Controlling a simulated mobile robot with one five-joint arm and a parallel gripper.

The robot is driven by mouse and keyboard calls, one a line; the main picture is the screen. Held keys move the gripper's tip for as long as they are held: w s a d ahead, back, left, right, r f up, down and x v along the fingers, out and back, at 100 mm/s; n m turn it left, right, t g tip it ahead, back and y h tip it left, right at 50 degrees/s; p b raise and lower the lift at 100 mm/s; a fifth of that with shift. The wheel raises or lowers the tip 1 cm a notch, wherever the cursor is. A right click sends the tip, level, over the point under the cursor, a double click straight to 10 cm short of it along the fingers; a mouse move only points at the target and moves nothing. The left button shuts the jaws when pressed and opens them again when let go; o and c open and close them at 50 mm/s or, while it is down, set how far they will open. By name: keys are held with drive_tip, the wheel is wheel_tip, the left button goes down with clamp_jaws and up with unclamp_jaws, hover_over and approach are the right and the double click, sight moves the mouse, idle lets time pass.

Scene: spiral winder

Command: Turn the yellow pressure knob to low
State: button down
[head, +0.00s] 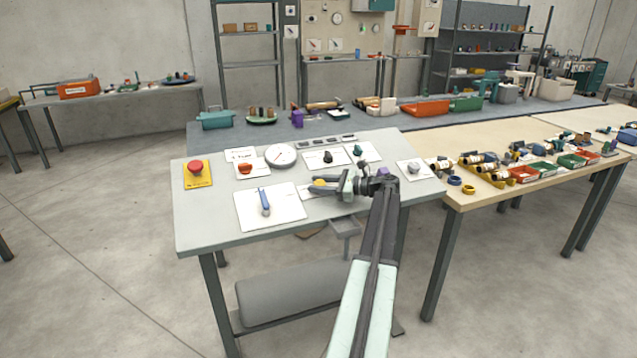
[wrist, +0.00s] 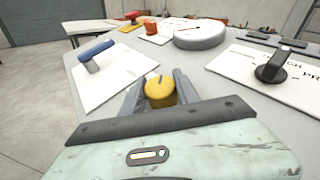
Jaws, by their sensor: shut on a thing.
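The yellow pressure knob (wrist: 160,88) sits between the two fingers of my gripper (wrist: 158,92) in the wrist view. A dark line marks its top. In the head view the knob (head: 319,183) shows as a small yellow spot at the left end of my gripper (head: 322,185), which reaches in from the right, low over the grey table. The fingers are shut on the knob's sides. The knob's plate (head: 310,193) is mostly hidden under my gripper, and no low mark can be read.
A blue lever on a white plate (head: 264,201) stands left of the knob. A red emergency button (head: 195,168) is at far left, and a grey knob (head: 414,167) at right.

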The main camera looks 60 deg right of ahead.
drive_tip(key=shift+n+g+y, duration=0.3)
drive_tip(key=shift+n+y, duration=0.2)
drive_tip(key=shift+y, duration=0.2)
drive_tip(key=c, duration=0.9)
unclamp_jaws()
drive_tip(key=shift+s, duration=0.1)
